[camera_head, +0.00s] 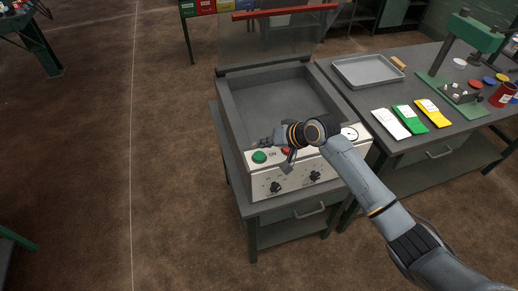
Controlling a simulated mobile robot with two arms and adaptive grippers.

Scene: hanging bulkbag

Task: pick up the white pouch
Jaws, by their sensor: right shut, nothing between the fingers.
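The white pouch (390,123) lies flat on the table at the right, to the left of a green pouch (409,119) and a yellow pouch (432,112). My right gripper (262,143) is shut and empty. It is over the front part of the open grey machine, close to the green button (260,157), well to the left of the white pouch. My right arm comes in from the lower right and covers part of the control panel. My left gripper is not in view.
The grey machine (222,117) has a raised clear lid (270,42) and front knobs. On the right table stand a grey tray (368,71), a green press (470,45), a red can (502,95) and coloured discs. Brown floor is free at the left.

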